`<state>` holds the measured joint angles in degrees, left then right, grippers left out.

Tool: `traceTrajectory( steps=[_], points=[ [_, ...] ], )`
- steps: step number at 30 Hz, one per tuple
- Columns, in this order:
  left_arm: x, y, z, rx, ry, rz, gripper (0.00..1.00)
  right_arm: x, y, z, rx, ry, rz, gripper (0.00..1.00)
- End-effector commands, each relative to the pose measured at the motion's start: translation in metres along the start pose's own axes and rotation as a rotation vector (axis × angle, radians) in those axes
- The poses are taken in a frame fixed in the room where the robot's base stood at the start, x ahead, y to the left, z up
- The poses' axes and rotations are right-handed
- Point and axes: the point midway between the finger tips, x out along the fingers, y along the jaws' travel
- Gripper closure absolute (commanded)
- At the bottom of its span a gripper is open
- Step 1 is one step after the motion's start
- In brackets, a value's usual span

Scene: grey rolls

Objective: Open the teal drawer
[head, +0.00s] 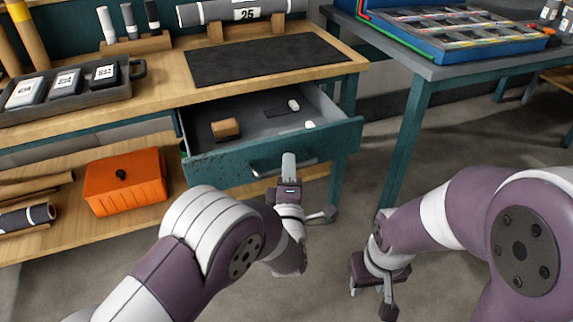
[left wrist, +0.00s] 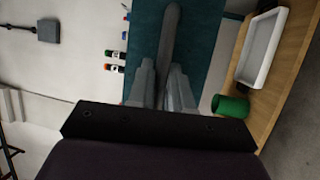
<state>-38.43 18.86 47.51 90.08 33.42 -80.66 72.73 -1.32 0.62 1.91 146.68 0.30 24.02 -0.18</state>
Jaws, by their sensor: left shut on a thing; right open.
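The teal drawer (head: 228,166) under the wooden workbench stands pulled well out, with its grey inside showing. A brown block (head: 226,128) and two small white things (head: 294,105) lie in it. Its grey bar handle (head: 265,171) is on the front panel. My left gripper (head: 289,168) is shut on this handle, partly covering it. In the left wrist view the fingers (left wrist: 162,85) lie on both sides of the handle (left wrist: 170,35), before the teal panel. My right gripper (head: 372,292) is open and empty, low over the floor, away from the drawer.
An orange bin (head: 125,182) stands on the lower shelf. A dark tray (head: 70,103) and a black mat (head: 264,59) lie on the benchtop. A second table (head: 425,68) with a blue case stands at right. The left wrist view shows a green cup (left wrist: 231,106) and white tray (left wrist: 263,48).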

Motion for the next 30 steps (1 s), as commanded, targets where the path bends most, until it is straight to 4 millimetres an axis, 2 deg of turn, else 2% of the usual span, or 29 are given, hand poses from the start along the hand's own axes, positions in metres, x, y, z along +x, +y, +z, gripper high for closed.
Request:
traceTrajectory(
  steps=[6, 7, 8, 9, 17, 20, 30],
  points=[
    [0.0, -0.001, 0.0, 0.0, 0.0, -0.001, 1.0, 0.0, 0.0, 0.0, 0.0, 0.0, 0.0, 0.57],
    [0.0, -0.001, 0.0, 0.0, 0.0, -0.001, 0.74, 0.0, 0.0, 0.0, 0.0, 0.0, 0.0, 0.57],
    [0.0, -0.001, 0.0, 0.0, 0.0, -0.001, 0.65, 0.0, 0.0, 0.0, 0.0, 0.0, 0.0, 0.57],
    [0.0, -0.001, 0.0, 0.0, 0.0, -0.001, 0.6, 0.0, 0.0, 0.0, 0.0, 0.0, 0.0, 0.57],
    [0.0, 0.0, 0.0, 0.0, 0.0, -0.001, 0.6, 0.0, 0.0, 0.0, 0.0, 0.0, 0.0, 0.57],
    [-0.009, 0.001, 0.0, 0.002, -0.002, -0.003, 0.6, -0.004, 0.0, 0.0, 0.0, 0.0, 0.0, 0.57],
    [-0.096, 0.002, 0.001, 0.002, -0.006, -0.003, 0.6, -0.022, 0.0, -0.003, 0.0, 0.0, 0.0, 0.57]
  ],
)
